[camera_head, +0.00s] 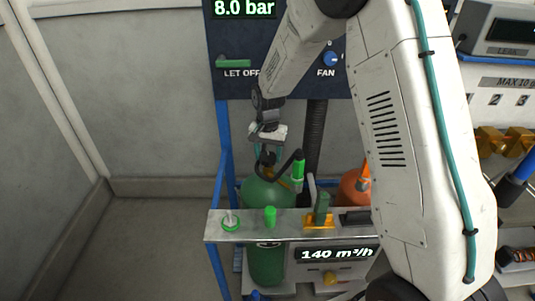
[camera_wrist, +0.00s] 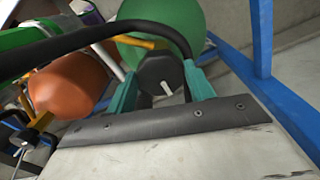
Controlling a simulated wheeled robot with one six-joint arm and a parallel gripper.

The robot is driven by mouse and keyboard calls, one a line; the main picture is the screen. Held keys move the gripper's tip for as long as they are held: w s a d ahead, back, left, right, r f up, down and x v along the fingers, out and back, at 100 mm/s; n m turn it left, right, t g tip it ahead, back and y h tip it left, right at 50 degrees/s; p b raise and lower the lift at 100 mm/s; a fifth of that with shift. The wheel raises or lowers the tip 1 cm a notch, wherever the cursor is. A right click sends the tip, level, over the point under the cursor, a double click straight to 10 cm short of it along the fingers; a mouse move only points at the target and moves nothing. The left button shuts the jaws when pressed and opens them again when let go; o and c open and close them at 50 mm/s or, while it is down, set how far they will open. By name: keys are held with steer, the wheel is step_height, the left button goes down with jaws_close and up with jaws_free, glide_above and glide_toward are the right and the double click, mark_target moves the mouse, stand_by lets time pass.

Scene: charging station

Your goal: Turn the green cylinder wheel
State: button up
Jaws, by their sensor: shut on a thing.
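The green cylinder (camera_head: 258,193) stands upright in the blue-framed rack, behind a metal panel that hides part of it. Its top also shows in the wrist view (camera_wrist: 188,22). In the wrist view, the dark wheel (camera_wrist: 158,72) with a white mark sits on top of the cylinder. My gripper (camera_wrist: 160,84) has one teal finger on each side of the wheel and is shut on it. In the head view, my gripper (camera_head: 267,152) is above the cylinder top, and the wheel is hard to make out there.
A black hose (camera_wrist: 90,35) arches close to my gripper. An orange cylinder (camera_head: 353,188) stands to the right. The metal panel (camera_head: 250,232) in front carries green and yellow controls (camera_head: 320,221). A blue frame post (camera_head: 223,150) is at the left, with free floor beyond.

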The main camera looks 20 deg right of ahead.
mark_target(268, 156)
steer(key=o, duration=1)
step_height(268, 156, up, 8)
steer(key=shift+f, duration=0.25)
steer(key=shift+r, duration=0.2)
